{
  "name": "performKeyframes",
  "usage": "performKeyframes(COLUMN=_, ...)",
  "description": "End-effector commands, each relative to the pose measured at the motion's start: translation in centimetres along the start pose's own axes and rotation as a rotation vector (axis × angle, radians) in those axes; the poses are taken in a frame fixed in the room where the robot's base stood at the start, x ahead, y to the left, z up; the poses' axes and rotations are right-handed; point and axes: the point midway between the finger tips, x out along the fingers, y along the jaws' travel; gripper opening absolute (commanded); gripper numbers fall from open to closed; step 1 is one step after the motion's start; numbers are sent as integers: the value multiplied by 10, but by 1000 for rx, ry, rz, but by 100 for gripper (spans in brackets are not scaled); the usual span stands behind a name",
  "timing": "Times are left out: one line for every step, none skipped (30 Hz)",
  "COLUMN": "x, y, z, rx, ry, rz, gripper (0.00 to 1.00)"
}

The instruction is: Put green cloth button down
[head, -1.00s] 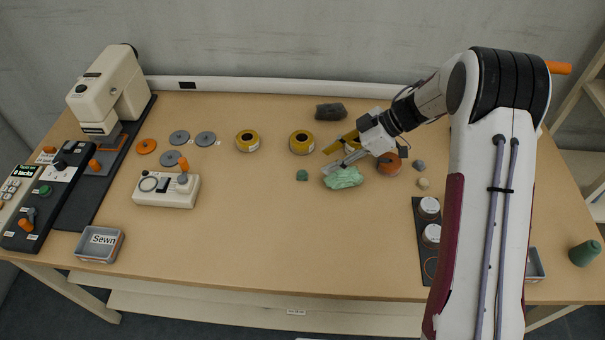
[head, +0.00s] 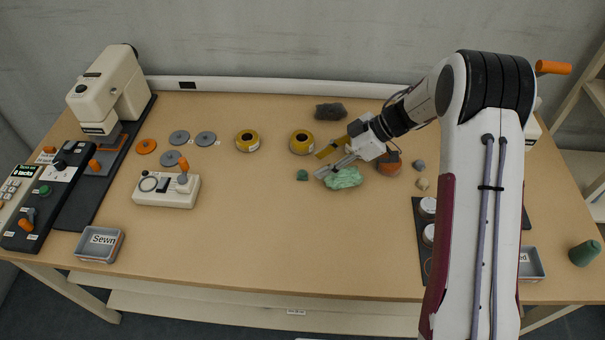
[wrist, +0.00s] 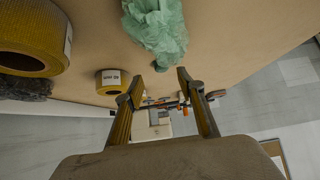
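A small dark green button-like piece (head: 302,175) lies on the table, left of a crumpled light green wad (head: 343,177). My gripper (head: 318,165) is open, its two fingers spread and pointing left, above the table just right of the dark green piece. In the wrist view the dark green piece (wrist: 160,67) shows just beyond the gap between my fingertips (wrist: 160,80), beside the wad (wrist: 157,28). Nothing shows between the fingers. Whether a finger touches the wad I cannot tell.
Yellow rolls (head: 302,142) (head: 247,141) and a dark grey wad (head: 330,111) lie behind. An orange-brown roll (head: 389,164) is right of my gripper. A joystick box (head: 166,190), a "Sewn" tray (head: 100,244) and a machine (head: 108,90) stand left. The front middle is clear.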

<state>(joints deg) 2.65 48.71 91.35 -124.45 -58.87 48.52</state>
Motion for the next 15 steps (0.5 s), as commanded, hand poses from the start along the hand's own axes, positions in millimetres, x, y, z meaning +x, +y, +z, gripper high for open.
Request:
performKeyframes(x=0, y=0, z=0, rx=0, ry=0, rz=0, gripper=39)
performKeyframes(x=1, y=0, z=0, rx=0, ry=0, rz=0, gripper=39)
performKeyframes(x=3, y=0, z=0, rx=0, ry=0, rz=-1, gripper=39)
performKeyframes(x=4, y=-1, z=0, rx=0, ry=0, rz=-1, gripper=39)
performKeyframes(x=6, y=-1, z=0, rx=0, ry=0, rz=-1, gripper=39)
performKeyframes(x=9, y=-1, z=-1, rx=0, ry=1, rz=-1, gripper=39)
performKeyframes(x=12, y=-2, z=-1, rx=0, ry=1, rz=-1, gripper=39)
performKeyframes(x=14, y=-2, z=-2, rx=0, ry=1, rz=-2, gripper=39)
performKeyframes(x=19, y=-2, z=-2, rx=0, ry=1, rz=-2, gripper=39)
performKeyframes(x=22, y=-3, z=-2, rx=0, ry=0, rz=-2, gripper=39)
performKeyframes(x=26, y=-3, z=-2, rx=0, ry=0, rz=-2, gripper=39)
performKeyframes(x=30, y=-4, z=-2, rx=1, ry=0, rz=-3, gripper=39)
performKeyframes(x=34, y=-4, z=-2, rx=1, ry=1, rz=-2, gripper=39)
performKeyframes(x=37, y=-4, z=-2, rx=1, ry=1, rz=-2, gripper=39)
performKeyframes(x=41, y=-3, z=-2, rx=0, ry=0, rz=-1, gripper=39)
